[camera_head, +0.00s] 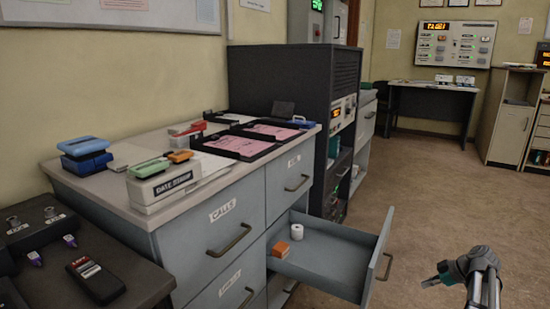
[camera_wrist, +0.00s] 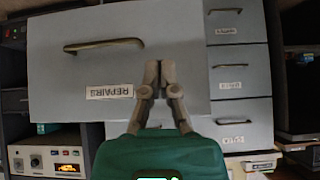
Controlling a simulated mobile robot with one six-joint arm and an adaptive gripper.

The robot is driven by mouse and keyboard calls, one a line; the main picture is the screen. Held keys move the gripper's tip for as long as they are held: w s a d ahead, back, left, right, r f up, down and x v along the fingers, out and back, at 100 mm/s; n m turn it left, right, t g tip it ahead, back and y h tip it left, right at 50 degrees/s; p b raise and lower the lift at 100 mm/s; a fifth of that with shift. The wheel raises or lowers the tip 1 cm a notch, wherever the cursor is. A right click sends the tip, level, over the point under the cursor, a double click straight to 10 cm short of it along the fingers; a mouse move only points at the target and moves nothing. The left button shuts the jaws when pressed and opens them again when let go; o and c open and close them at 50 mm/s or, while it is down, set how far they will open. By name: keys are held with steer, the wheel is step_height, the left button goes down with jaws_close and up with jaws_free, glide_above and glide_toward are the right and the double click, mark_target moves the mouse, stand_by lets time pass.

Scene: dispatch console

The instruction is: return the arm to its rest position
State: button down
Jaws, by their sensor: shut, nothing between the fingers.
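My arm (camera_head: 482,285) shows at the lower right of the head view, bent, with its gripper (camera_head: 427,284) pointing left over the open floor. The gripper is clear of the open drawer (camera_head: 325,262) and touches nothing. In the wrist view the fingertips (camera_wrist: 160,70) are together and empty. They are in front of a grey drawer front (camera_wrist: 70,75) labelled REPAIRS, which looks upside down there. The distance to that front is hard to judge.
The drawer sticks out of the grey cabinet (camera_head: 205,245) and holds an orange block (camera_head: 281,249) and a white roll (camera_head: 287,259). A dark equipment rack (camera_head: 285,82) stands behind. The floor (camera_head: 430,200) to the right is free.

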steer(key=s+a+m+g+h+p, duration=0.15)
steer(key=s+a+m, duration=0.25)
steer(key=a, duration=0.6)
steer(key=s+a+m+g+h+p, duration=0.1)
steer(key=s+a+m+h+p, duration=0.25)
steer(key=a, duration=0.75)
steer(key=s+a+m+g+h, duration=0.2)
steer(key=s+a+m, duration=0.3)
steer(key=a, duration=0.5)
step_height(320, 180, up, 38)
steer(key=n+p, duration=0.1)
steer(key=p, duration=3.7)
steer(key=shift+r, duration=0.15)
steer(key=shift+a, duration=0.1)
